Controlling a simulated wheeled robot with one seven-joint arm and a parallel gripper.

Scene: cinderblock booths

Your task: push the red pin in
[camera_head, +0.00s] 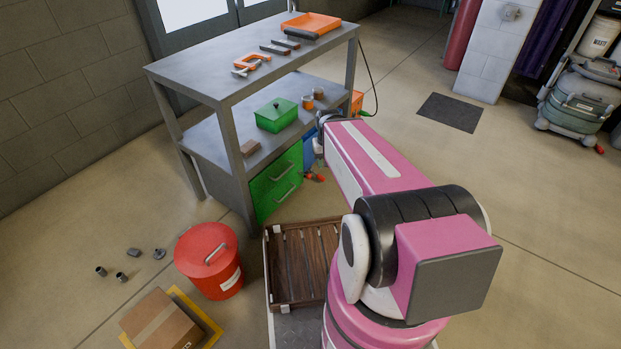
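I cannot make out a red pin for certain. Small red-orange pieces (314,176) show low beside the green drawers, just left of my pink arm, too small to identify. My arm reaches away from the camera toward the right end of the workbench. A small dark part shows at its far end, but my gripper's fingers are hidden behind the arm. Part of a blue object (309,149) shows between the drawers and the arm.
A grey metal workbench (185,66) holds an orange tray (311,23) and an orange clamp (251,62) on top. Its lower shelf holds a green box (276,115), above green drawers (276,186). A red bucket (208,262), wooden crate (275,262) and cardboard box (160,322) stand in front. Open floor lies right.

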